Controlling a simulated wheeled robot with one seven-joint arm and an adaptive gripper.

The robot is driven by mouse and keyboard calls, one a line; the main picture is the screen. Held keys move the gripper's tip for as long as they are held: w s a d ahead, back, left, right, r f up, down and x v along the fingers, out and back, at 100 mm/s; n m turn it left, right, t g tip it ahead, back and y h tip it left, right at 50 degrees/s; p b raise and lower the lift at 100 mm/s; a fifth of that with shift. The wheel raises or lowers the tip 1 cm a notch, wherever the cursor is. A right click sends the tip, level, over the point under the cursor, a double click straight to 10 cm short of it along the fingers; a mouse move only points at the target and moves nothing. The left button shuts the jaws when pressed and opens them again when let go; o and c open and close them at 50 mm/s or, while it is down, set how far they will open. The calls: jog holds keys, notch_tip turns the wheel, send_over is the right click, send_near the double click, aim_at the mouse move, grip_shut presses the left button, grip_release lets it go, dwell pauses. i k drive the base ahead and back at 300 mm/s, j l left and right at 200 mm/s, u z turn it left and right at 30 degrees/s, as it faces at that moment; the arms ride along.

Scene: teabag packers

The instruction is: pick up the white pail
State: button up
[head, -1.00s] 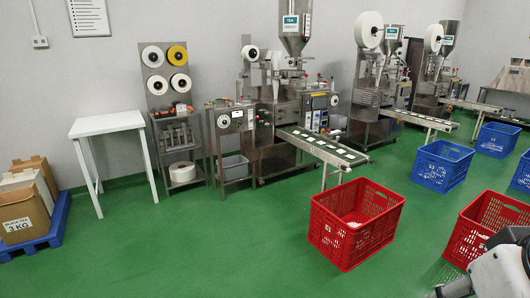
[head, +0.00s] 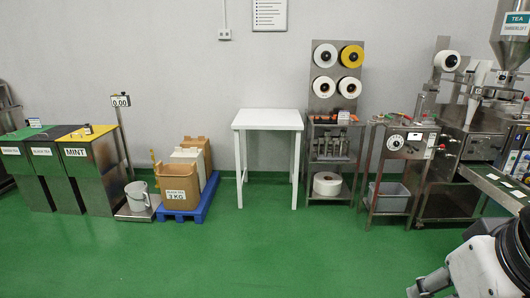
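The white pail (head: 138,197) stands upright on the low platform of a floor scale (head: 133,212), at the left of the head view. It is small and far off, and a dark handle seems to hang at its side. Part of my arm shows at the lower right. The grey end piece at its left (head: 428,284) is cut by the frame's bottom edge, and my gripper's fingers do not show. Nothing of mine is near the pail.
Metal bins marked with tea names, one reading MINT (head: 92,165), stand left of the scale. A blue pallet (head: 196,208) with cartons is just right of it. A white table (head: 268,122) and a spool rack (head: 335,110) line the wall. The green floor (head: 250,255) in front is clear.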

aim_at(137, 193)
jog(key=i+u, duration=0.2)
jog(key=i, duration=0.45)
jog(key=i+l+u, duration=0.2)
jog(key=i, duration=0.4)
jog(key=i+l+u, duration=0.2)
jog(key=i, duration=0.45)
jog(key=i+j+u, duration=0.4)
jog(key=i, duration=0.35)
jog(key=i+u, duration=0.4)
jog(key=i, duration=0.35)
jog(key=i+l+u, duration=0.25)
jog(key=i+u, duration=0.15)
jog(key=i, duration=0.4)
jog(key=i+j, duration=0.15)
jog(key=i, duration=0.5)
jog(key=i+j, duration=0.1)
jog(key=i, duration=0.55)
